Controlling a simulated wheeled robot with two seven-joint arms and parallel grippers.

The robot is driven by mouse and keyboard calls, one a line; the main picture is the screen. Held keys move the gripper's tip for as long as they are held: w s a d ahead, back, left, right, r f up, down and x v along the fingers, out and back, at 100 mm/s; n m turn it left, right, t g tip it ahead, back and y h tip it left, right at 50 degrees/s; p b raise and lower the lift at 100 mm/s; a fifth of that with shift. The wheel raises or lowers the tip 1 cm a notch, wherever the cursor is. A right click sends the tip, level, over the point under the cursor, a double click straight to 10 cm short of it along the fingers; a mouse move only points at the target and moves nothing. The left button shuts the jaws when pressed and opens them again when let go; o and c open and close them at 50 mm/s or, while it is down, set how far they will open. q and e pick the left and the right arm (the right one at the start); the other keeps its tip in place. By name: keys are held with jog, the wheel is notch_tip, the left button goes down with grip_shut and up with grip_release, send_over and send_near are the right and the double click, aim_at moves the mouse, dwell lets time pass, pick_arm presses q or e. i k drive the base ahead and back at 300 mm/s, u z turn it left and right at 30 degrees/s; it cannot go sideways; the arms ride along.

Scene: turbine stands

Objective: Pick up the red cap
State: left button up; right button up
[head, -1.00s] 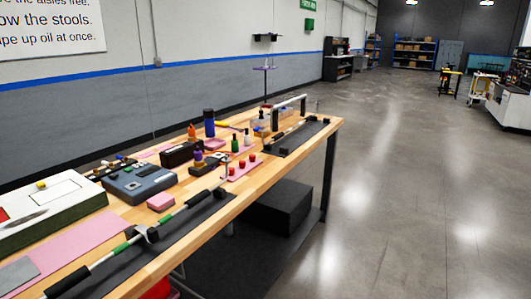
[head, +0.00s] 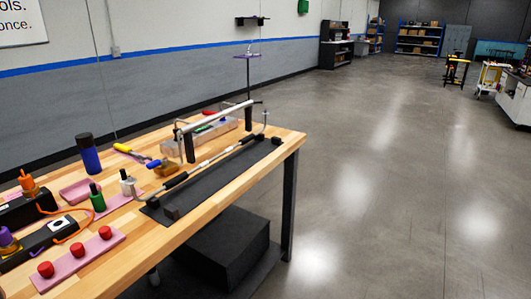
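Several red caps stand in a row on a pink strip (head: 75,262) near the front edge of the wooden workbench, at the lower left of the head view. One red cap (head: 46,269) is nearest, one (head: 77,250) is in the middle, and one (head: 105,232) is farthest along the strip. They stand apart from one another. Neither of my grippers shows in this view.
Behind the caps are dark boxes (head: 38,246) with an orange cable, a green bottle (head: 97,197) and a blue bottle (head: 88,155). A black mat (head: 212,187) with a long rod lies farther along. A black box (head: 222,248) sits below. Open floor lies right.

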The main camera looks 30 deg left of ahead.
aim_at(105, 231)
jog(key=i, duration=2.15)
jog(key=u, duration=3.85)
